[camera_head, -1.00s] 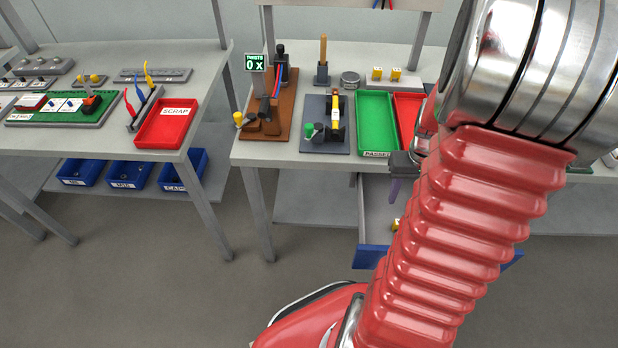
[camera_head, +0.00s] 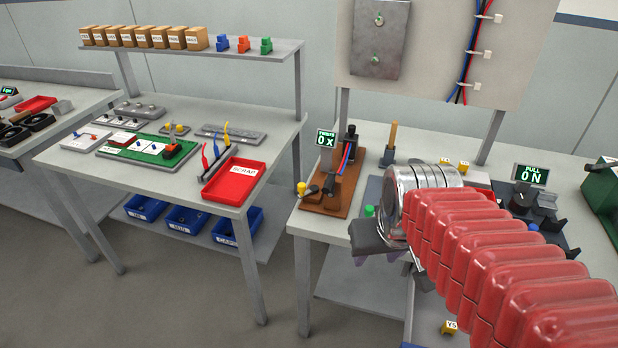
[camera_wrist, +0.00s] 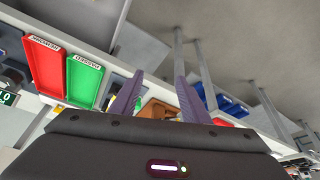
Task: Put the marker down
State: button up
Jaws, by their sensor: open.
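My gripper (camera_head: 377,256) is over the front edge of the right bench, with its purple fingers pointing down. In the wrist view the fingers (camera_wrist: 157,95) are apart, and I see no marker between them. Small yellow labelled blocks, which may be the markers, show in the head view. One yellow block (camera_head: 450,327) lies low in the open drawer below the bench. Two more yellow blocks (camera_head: 463,166) stand at the back of the bench, partly behind my arm. I cannot tell which one is the task's marker.
A brown twisting fixture (camera_head: 345,197) stands left of my gripper. The left bench holds a red scrap tray (camera_head: 234,181). A gap separates the benches.

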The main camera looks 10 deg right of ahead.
jog(key=s+a+r+n+t, duration=0.1)
jog(key=s+a+r, duration=0.2)
jog(key=a, duration=0.3)
jog(key=shift+s+a+r+n+y, duration=0.2)
jog(key=shift+a+r+n+y, duration=0.1)
jog(key=shift+a+r+y, duration=0.1)
jog(key=shift+c, duration=0.4)
jog(key=shift+c, duration=1)
